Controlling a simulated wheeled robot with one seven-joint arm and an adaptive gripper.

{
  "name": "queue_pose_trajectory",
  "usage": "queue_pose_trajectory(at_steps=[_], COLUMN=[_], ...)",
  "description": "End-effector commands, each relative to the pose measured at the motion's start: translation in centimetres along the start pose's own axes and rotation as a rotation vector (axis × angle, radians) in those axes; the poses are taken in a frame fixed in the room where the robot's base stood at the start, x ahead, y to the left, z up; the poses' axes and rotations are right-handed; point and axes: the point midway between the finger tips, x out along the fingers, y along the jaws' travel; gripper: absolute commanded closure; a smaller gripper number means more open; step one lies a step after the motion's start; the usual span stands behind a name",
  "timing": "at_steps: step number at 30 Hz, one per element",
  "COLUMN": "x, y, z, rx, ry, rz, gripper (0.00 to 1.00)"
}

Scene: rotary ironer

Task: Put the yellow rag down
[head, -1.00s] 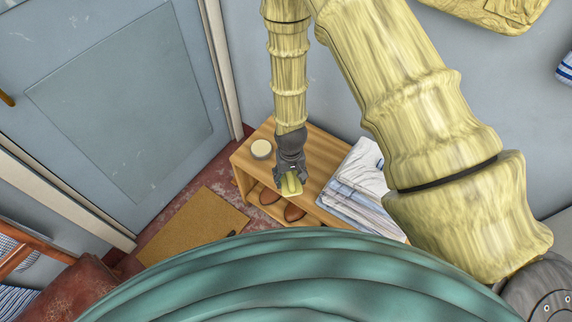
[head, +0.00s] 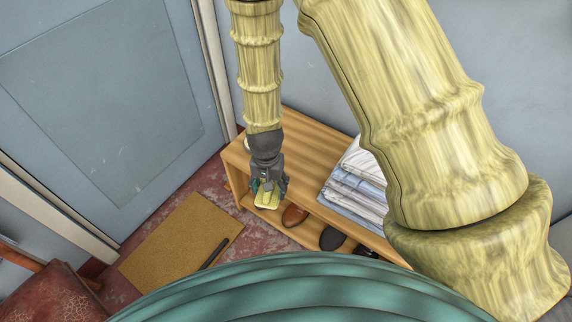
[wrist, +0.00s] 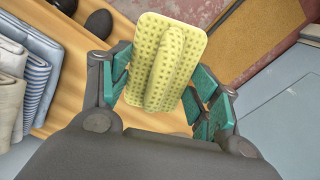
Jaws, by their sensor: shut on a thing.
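The yellow rag (wrist: 163,65) is a dotted, folded piece with a raised ridge, held between the teal finger pads in the wrist view. In the head view the rag (head: 267,201) shows below my gripper (head: 268,187), in front of the wooden shoe bench. My gripper also shows in the wrist view (wrist: 165,97), shut on the rag. Whether the rag touches the bench edge cannot be told.
The wooden bench (head: 300,145) carries a stack of folded cloths (head: 355,190). Shoes (head: 294,215) stand on its lower shelf. A brown doormat (head: 180,245) with a dark bar-like thing (head: 214,253) lies on the red floor, near the door (head: 100,110).

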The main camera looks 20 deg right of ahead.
Motion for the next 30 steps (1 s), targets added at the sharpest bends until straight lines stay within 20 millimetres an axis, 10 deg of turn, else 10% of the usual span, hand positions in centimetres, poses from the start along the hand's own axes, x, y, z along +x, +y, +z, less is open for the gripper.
queue_pose_trajectory(at_steps=[21,30], x=[1.4,1.7], y=[1.3,1.5], z=[-13.6,-15.6], rx=[0.003,0.002], ry=[0.001,0.0], rz=[-0.001,0.0], gripper=[0.68,0.68])
